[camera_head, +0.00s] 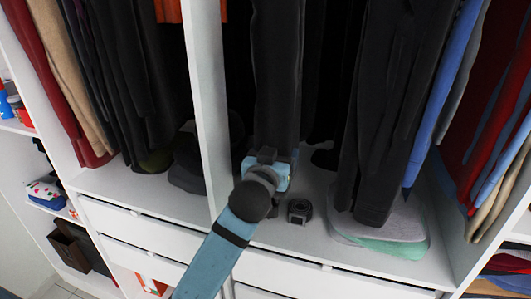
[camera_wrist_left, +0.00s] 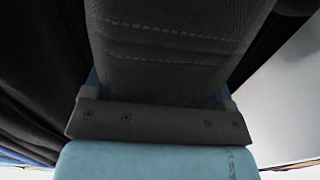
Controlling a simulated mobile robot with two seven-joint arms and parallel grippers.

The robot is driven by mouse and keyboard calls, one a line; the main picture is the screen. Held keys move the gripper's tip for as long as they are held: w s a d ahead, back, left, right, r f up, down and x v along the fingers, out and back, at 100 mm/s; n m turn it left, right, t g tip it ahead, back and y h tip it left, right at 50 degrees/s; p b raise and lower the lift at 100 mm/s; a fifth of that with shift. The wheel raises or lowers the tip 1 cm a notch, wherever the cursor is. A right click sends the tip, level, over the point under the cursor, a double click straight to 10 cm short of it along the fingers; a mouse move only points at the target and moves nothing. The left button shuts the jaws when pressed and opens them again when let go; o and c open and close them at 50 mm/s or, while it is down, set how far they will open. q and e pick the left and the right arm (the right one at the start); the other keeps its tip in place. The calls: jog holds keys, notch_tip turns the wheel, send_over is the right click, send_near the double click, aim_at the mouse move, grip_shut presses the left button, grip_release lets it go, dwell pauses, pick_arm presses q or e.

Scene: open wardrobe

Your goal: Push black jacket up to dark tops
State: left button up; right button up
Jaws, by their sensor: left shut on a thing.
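A black jacket (camera_head: 277,75) hangs in the middle section of the wardrobe, just right of the white upright divider. My left gripper (camera_head: 268,168) is shut on its lower end. In the left wrist view, dark woven cloth with stitched lines (camera_wrist_left: 172,45) fills the space between the fingers of my left gripper (camera_wrist_left: 160,95). More dark garments (camera_head: 395,90) hang to the right in the same section, with a dark gap between them and the jacket. The rails and hangers are out of view. My right gripper is not in view.
The white divider (camera_head: 208,90) stands close left of the jacket. A rolled black belt (camera_head: 299,210) and folded grey and green clothes (camera_head: 385,230) lie on the section floor. Dark clothes (camera_head: 130,70) hang left of the divider. Blue garments (camera_head: 446,85) hang at the right.

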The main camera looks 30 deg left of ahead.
pick_arm(q)
jog(key=shift+w+d+f, duration=0.1)
jog(key=shift+w+d, duration=0.15)
jog(key=shift+d, duration=0.65)
jog(key=shift+w+d, duration=0.2)
jog(key=shift+d, duration=0.65)
jog(key=o, duration=1.4)
